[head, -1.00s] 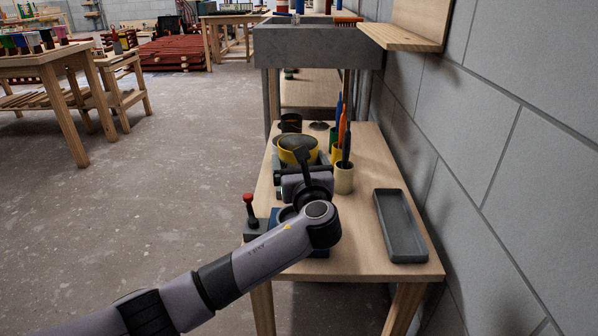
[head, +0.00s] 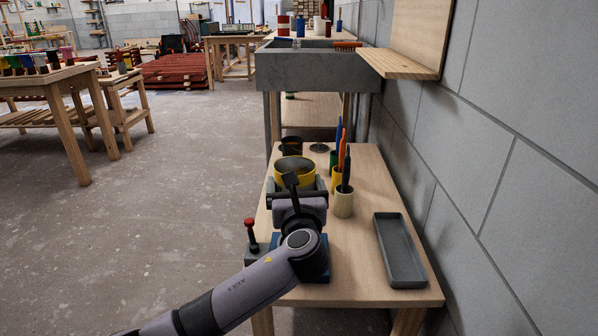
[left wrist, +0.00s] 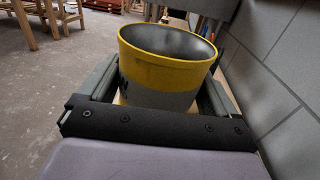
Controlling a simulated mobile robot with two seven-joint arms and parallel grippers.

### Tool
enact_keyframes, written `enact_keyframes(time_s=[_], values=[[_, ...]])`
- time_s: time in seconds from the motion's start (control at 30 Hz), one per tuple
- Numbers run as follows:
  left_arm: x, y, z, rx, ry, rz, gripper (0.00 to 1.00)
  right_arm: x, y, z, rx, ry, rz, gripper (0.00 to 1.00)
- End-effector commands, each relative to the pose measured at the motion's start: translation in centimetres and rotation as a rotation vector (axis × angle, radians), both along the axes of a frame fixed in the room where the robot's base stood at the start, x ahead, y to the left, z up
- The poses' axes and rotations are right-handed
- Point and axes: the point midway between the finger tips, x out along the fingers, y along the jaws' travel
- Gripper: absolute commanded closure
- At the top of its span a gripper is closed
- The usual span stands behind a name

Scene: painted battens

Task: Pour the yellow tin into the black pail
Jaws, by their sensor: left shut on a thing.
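The yellow tin (head: 283,174) is between the fingers of my left gripper (head: 296,188) in the head view. In the left wrist view the tin (left wrist: 165,72) looks about upright, with a yellow upper band, a grey lower part and a dark inside. My left gripper (left wrist: 155,105) is shut on it. I cannot tell whether its base touches the bench. The black pail (head: 291,143) stands just beyond the tin, partly hidden by it. My right gripper is in neither view.
Cups with brushes (head: 344,202) stand right of the tin on the wooden bench (head: 345,270). A grey tray (head: 399,250) lies front right, near the block wall (head: 500,180). A red-knobbed thing (head: 250,235) is front left. A grey sink (head: 315,70) stands behind.

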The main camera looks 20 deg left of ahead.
Motion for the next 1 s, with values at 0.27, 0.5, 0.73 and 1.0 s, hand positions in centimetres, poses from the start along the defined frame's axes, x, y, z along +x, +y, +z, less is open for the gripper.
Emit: enact_keyframes(time_s=[0.27,0.5,0.73,1.0], values=[[-4.0,0.6,-3.5,0.0,-0.001,-0.1,0.59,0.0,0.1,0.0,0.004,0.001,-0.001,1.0],[-7.8,1.2,-5.2,-0.001,-0.001,-0.177,0.59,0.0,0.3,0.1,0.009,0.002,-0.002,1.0],[-11.8,1.8,-5.9,0.001,-0.003,-0.249,0.59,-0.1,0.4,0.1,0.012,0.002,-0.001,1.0],[-16.6,2.2,-5.6,0.001,-0.003,-0.335,0.59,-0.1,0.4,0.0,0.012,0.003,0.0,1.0]])
